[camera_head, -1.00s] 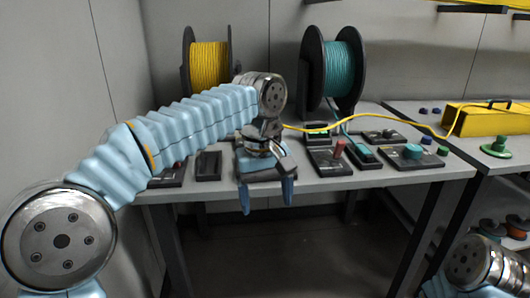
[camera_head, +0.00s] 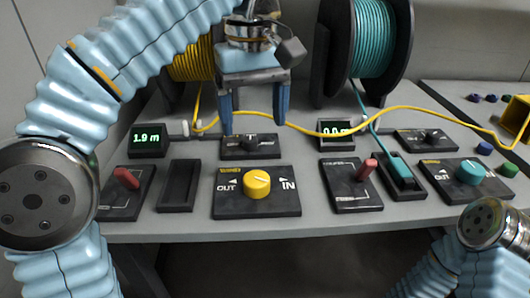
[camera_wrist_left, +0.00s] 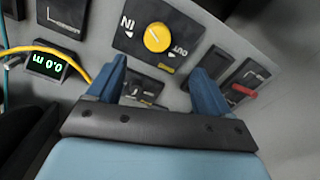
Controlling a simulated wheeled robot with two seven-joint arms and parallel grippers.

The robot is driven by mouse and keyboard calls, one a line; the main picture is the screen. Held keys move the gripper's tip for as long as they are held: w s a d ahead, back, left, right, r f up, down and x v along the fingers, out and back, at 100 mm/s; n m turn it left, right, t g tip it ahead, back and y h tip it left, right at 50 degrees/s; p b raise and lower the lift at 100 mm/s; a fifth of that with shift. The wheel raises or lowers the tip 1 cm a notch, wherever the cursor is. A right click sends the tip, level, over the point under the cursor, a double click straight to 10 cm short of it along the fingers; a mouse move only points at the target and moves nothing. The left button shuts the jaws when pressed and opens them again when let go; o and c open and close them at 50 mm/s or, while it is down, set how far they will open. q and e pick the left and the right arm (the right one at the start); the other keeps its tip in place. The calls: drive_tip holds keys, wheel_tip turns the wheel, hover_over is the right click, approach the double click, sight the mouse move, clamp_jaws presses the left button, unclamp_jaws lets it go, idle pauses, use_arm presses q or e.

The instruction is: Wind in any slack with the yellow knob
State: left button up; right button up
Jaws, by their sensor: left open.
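The yellow knob (camera_head: 257,182) sits on a black panel marked OUT on its left and IN on its right. It also shows in the left wrist view (camera_wrist_left: 158,37), upside down, beyond my fingertips. My left gripper (camera_head: 254,118) is open and empty, fingers pointing down, above and behind the knob, over a small black switch panel (camera_head: 250,145). The yellow cable (camera_head: 300,122) runs from the yellow spool (camera_head: 192,62) past the fingers to the right. A display (camera_head: 148,139) reads 1.9 m. My right gripper is out of view.
A red lever (camera_head: 126,178) and an empty black slot (camera_head: 179,186) lie left of the knob panel. Another red lever (camera_head: 367,169), a teal connector in a slot (camera_head: 400,168) and a teal knob (camera_head: 470,172) lie right. A second display (camera_head: 336,129) reads 0.0 m. The teal spool (camera_head: 368,40) stands behind.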

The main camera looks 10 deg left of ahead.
use_arm(q)
drive_tip(key=b, duration=0.7)
hover_over(257, 178)
wheel_tip(257, 178, down, 7)
drive_tip(key=shift+a+f, duration=0.1)
drive_tip(key=shift+f, duration=0.1)
wheel_tip(257, 178, down, 6)
drive_tip(key=shift+f+b, duration=0.2)
drive_tip(key=shift+b, duration=0.75)
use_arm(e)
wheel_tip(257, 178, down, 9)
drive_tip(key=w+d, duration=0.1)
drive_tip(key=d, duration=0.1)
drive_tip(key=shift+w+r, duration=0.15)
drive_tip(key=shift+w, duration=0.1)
